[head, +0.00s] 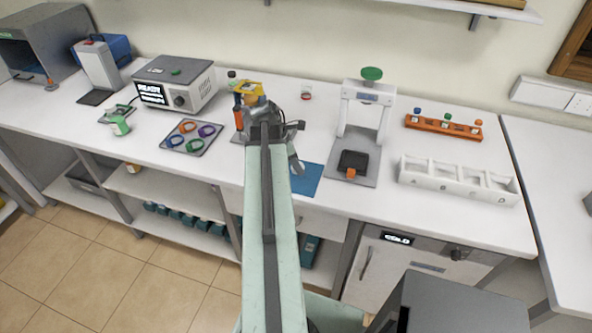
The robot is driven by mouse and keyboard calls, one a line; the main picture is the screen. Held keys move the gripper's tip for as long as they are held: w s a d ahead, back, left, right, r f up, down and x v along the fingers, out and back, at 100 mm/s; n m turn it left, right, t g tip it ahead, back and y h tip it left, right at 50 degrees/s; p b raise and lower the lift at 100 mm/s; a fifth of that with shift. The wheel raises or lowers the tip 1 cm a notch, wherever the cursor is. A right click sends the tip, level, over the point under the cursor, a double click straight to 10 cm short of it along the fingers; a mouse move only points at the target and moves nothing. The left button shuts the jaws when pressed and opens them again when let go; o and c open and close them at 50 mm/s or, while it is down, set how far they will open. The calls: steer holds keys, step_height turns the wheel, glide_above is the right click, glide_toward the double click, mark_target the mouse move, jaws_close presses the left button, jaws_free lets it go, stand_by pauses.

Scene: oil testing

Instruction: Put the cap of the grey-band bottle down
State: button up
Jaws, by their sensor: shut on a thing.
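My gripper (297,164) is at the end of my pale green arm, low over the blue mat (308,181) in the middle of the bench. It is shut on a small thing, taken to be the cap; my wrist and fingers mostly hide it. I cannot tell whether it touches the mat. No grey band can be made out on any bottle. A small clear container (307,93) stands at the back near the wall, and a small dark-capped bottle (232,77) stands further left. Both are too small to read for bands.
A white press stand (386,112) with a green knob is right of the mat. A white slotted rack (455,182) and an orange rack (440,127) stand further right. A tray of coloured rings (190,150) and a READY device (190,75) are left. Open bench lies behind the mat.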

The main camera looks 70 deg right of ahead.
mark_target(296, 176)
step_height(296, 176, down, 3)
steer(key=shift+w+b, duration=0.1)
steer(key=shift+b, duration=0.5)
steer(key=shift+r, duration=0.25)
steer(key=shift+f, duration=0.1)
steer(key=o, duration=1.3)
steer(key=p+v, duration=1.1)
steer(key=v, duration=0.1)
